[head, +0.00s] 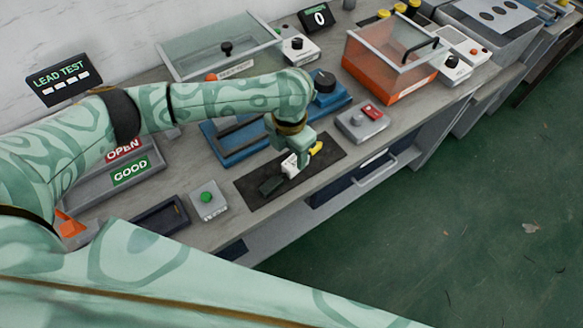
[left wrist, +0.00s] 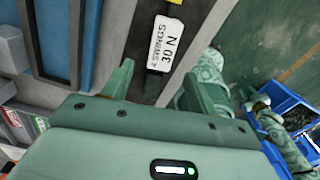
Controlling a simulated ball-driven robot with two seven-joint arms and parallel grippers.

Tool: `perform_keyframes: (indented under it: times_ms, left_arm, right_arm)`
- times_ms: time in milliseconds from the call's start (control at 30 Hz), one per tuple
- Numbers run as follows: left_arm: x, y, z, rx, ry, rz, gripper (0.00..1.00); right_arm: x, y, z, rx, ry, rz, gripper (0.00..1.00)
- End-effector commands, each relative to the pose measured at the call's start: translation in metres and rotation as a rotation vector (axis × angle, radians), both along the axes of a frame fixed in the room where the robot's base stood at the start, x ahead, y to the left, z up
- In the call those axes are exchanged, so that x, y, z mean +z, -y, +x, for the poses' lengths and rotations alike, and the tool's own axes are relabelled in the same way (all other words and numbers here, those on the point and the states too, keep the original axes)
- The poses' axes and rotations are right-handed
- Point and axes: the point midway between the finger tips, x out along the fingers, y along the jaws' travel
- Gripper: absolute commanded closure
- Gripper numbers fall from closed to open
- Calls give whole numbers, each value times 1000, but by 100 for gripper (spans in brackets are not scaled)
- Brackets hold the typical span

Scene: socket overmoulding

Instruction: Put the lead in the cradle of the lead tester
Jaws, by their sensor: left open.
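My left gripper (head: 298,156) is open, pointing down over a dark mat (head: 251,190) near the bench's front edge. In the left wrist view its fingers (left wrist: 155,78) stand apart, with a white lettered piece (left wrist: 164,42) just beyond the gap. That piece (head: 289,166) has a yellow part (head: 316,148) at one end and a dark block (head: 271,185) at the other. I cannot tell whether it is the lead or part of a fixture. A LEAD TEST display (head: 62,79) stands at the back left. I cannot make out the cradle for certain.
A green-button box (head: 208,200) and dark tray (head: 160,221) lie left of the mat. A red-button box (head: 362,123) stands right. Behind are a blue fixture (head: 222,158) and an orange box (head: 376,84). Grey bins marked OPEN and GOOD (head: 130,171) sit left.

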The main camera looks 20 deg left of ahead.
Motion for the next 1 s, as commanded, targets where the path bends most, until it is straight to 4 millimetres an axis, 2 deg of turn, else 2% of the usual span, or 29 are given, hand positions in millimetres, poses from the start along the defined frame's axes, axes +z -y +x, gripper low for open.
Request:
perform_keyframes:
  times_ms: [333, 567, 600, 767, 833, 867, 1000]
  left_arm:
    - [-50, -4, -9, 0, -3, 0, 42]
    - [-51, -5, -9, -1, 1, 0, 42]
    - [-50, -5, -9, -1, 1, 0, 47]
    - [-50, -5, -9, -1, 1, 0, 92]
    - [-50, -5, -9, -1, 1, 0, 92]
    - [-50, -5, -9, -1, 1, 0, 95]
    - [-50, -5, -8, 0, 1, 0, 96]
  right_arm:
    - [-21, -7, -7, -4, -15, 8, 64]
    - [-20, -6, -7, -3, -15, 7, 64]
    - [-20, -5, -7, -2, -15, 7, 64]
    - [-20, -3, -7, -1, -15, 3, 64]
    - [-20, -2, -7, -1, -15, 3, 64]
    - [-20, -2, -7, 0, -15, 2, 64]
    - [-20, -1, -7, 0, -15, 1, 64]
